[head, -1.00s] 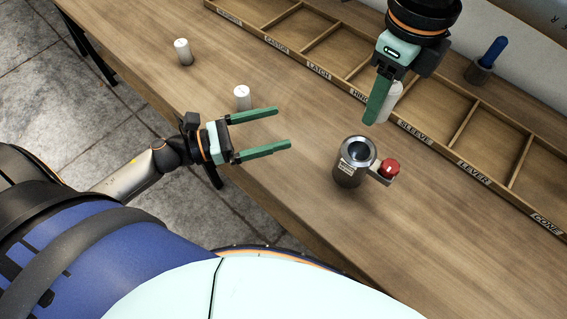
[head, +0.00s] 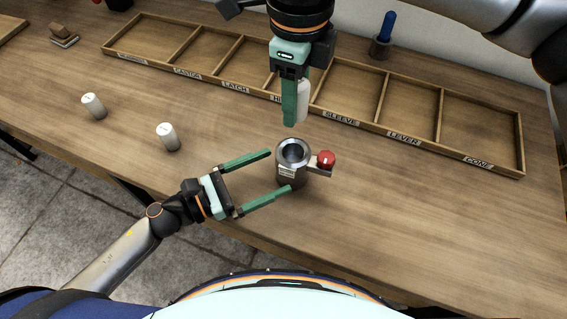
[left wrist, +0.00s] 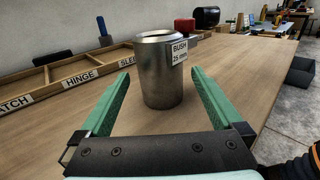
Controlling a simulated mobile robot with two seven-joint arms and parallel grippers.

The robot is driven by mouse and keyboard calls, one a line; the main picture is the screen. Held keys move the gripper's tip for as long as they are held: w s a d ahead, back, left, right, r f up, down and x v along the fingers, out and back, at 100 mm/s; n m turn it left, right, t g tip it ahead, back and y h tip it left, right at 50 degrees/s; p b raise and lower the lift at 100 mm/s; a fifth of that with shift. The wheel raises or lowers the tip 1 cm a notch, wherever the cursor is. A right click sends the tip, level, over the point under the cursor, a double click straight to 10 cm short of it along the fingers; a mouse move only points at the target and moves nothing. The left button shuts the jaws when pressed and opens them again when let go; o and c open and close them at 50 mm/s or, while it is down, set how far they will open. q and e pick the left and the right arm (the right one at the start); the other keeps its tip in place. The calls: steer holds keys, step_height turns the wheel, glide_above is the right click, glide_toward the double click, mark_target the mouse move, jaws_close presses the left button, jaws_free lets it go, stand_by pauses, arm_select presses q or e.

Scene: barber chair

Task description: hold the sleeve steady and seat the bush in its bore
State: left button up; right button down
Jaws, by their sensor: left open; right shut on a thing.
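The sleeve (head: 291,172) is a grey metal cylinder standing upright on the table, its round bore open at the top. It also shows in the left wrist view (left wrist: 160,80), with a label reading "BUSH 25 mm". My left gripper (head: 280,171) is open, with one green fingertip on each side of the sleeve; gaps show in the left wrist view.
A labelled wooden compartment tray (head: 385,132) lies behind. A blue-handled object in a holder (head: 380,48) stands at the back. The right foreground is clear.

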mark_target(278, 170)
arm_select(q)
steer(key=shift+x, duration=1.95)
steer(key=shift+c, duration=0.2)
steer(key=c, duration=1.5)
